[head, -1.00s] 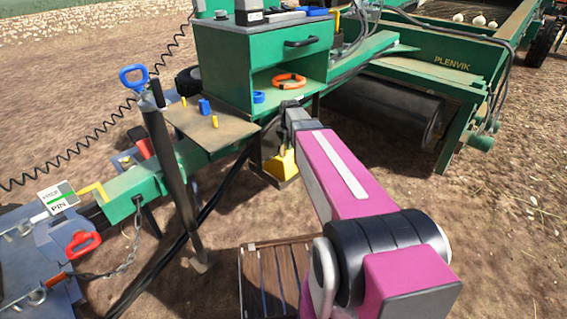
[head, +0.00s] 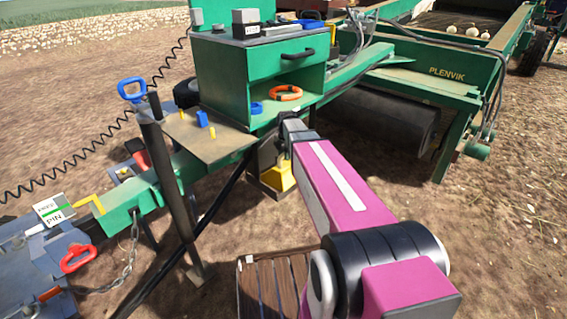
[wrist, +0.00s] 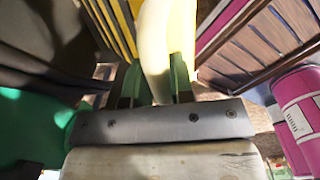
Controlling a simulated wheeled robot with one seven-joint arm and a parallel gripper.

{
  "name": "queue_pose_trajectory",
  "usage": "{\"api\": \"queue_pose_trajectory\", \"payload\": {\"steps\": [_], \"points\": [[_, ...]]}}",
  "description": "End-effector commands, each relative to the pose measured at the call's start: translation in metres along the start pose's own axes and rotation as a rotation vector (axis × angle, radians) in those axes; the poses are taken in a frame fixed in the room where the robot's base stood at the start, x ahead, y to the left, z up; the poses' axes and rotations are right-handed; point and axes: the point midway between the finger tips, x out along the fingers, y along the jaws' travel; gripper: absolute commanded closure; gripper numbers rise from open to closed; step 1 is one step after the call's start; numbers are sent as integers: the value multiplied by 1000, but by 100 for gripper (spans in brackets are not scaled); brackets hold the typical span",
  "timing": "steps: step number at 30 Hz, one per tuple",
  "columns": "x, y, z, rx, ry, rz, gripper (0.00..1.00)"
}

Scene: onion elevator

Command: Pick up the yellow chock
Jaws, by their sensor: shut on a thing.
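The yellow chock (head: 279,177) shows in the head view low beside the green cabinet, just beyond the end of my arm. My gripper (wrist: 155,78) shows in the wrist view, with its green fingers shut on a pale, sunlit yellow part of the chock (wrist: 157,42). That part runs up between the fingers and out of the top of the view. In the head view my fingers are hidden or too small to make out. I cannot tell whether the chock is clear of what lies under it.
The green cabinet (head: 262,75) and a brown shelf (head: 215,138) stand close by. A dark upright post (head: 172,190) is at the left. A slatted wooden pallet (head: 268,285) lies near my arm. Bare soil (head: 500,230) is open at the right.

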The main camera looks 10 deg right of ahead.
Motion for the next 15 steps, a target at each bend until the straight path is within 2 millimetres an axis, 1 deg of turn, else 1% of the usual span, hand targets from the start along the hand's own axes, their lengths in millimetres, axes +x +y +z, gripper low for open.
{"api": "queue_pose_trajectory", "payload": {"steps": [5,15], "points": [[-13,-3,0,0,-1,2,100],[-50,-1,0,0,-1,2,100]]}}
